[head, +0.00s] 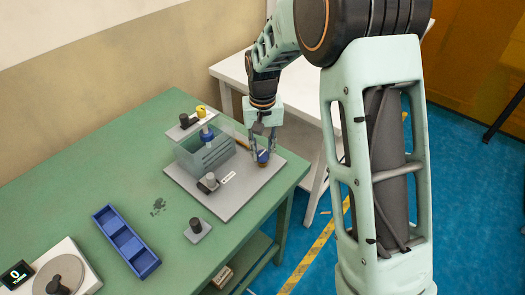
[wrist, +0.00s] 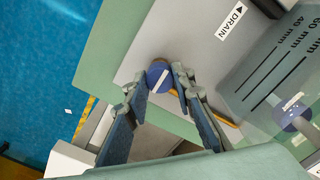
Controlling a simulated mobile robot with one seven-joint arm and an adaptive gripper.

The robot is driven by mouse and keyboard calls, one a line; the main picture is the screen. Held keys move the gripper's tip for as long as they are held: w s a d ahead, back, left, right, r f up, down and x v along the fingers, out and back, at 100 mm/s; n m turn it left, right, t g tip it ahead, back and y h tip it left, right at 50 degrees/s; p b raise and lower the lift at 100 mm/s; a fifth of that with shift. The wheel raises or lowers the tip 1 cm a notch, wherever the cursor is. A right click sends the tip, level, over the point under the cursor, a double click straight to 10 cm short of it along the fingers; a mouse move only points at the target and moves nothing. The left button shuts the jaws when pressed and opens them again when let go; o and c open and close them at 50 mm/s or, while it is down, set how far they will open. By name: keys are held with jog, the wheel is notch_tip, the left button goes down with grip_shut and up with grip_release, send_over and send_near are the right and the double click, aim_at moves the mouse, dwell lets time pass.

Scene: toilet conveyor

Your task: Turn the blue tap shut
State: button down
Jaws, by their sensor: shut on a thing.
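The blue tap (head: 263,157) stands near the right edge of the grey base plate, low between my gripper's fingertips. In the wrist view it is a round blue knob (wrist: 159,74) with a white stripe running diagonally across its top. My gripper (head: 262,151) reaches down from above. In the wrist view its two fingers (wrist: 153,84) are on either side of the knob and shut on it. A brass-coloured part shows beside and below the tap, partly hidden by the right finger.
A clear tank (head: 190,158) with a millimetre scale stands left of my gripper. A DRAIN label (head: 228,178) and a black knob (head: 210,178) are in front. A blue tray (head: 126,243) and a scale (head: 58,273) reading 0 lie at left. The green table's right edge is close.

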aim_at(263, 153)
jog(key=shift+m, duration=0.3)
jog(key=c, duration=1.7)
grip_release()
jog(key=shift+o, duration=0.2)
notch_tip(263, 153, up, 12)
